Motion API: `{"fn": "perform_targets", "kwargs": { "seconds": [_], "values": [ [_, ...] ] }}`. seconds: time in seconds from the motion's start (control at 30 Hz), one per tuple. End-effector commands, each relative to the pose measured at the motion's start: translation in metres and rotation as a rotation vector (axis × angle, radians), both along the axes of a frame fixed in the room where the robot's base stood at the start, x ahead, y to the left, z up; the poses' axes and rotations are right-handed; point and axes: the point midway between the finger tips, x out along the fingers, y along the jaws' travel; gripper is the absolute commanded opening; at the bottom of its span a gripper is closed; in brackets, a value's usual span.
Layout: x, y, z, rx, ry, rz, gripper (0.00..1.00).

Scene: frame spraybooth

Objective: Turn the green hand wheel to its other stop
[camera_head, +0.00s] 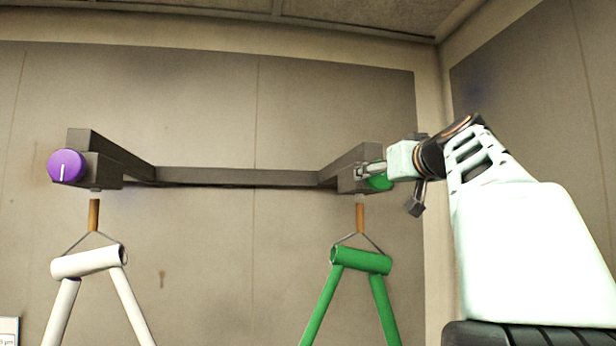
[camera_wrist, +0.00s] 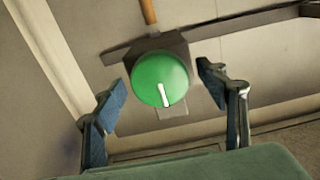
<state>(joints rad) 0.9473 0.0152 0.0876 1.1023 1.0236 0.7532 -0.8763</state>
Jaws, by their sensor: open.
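The green hand wheel (camera_wrist: 160,78) is a round disc with a white line near its rim, on the end of a dark bracket. In the wrist view it lies between my two open fingers, apart from both. The white line points down toward my gripper (camera_wrist: 170,98). In the head view the green hand wheel (camera_head: 380,182) is mostly hidden behind my gripper (camera_head: 369,170), which reaches it from the right. I cannot tell from the head view whether a finger touches it.
A purple wheel (camera_head: 67,166) with a white line sits on the left bracket end. A dark bar (camera_head: 235,178) joins both brackets. A white tube frame (camera_head: 90,262) and a green tube frame (camera_head: 361,260) hang below. The space between the frames is clear.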

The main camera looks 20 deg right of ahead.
Motion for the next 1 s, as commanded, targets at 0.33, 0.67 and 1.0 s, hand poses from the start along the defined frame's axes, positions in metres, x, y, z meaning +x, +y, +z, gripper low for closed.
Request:
{"fn": "perform_targets", "kwargs": {
  "seconds": [0.33, 0.67, 1.0],
  "values": [
    [0.0001, 0.0000, -0.0003, 0.000, 0.000, 0.000, 0.48],
    [0.0001, -0.0001, -0.0002, 0.002, 0.000, 0.000, 0.24],
    [0.0005, 0.0004, -0.0002, 0.109, -0.026, 0.001, 0.24]
  ]
}}
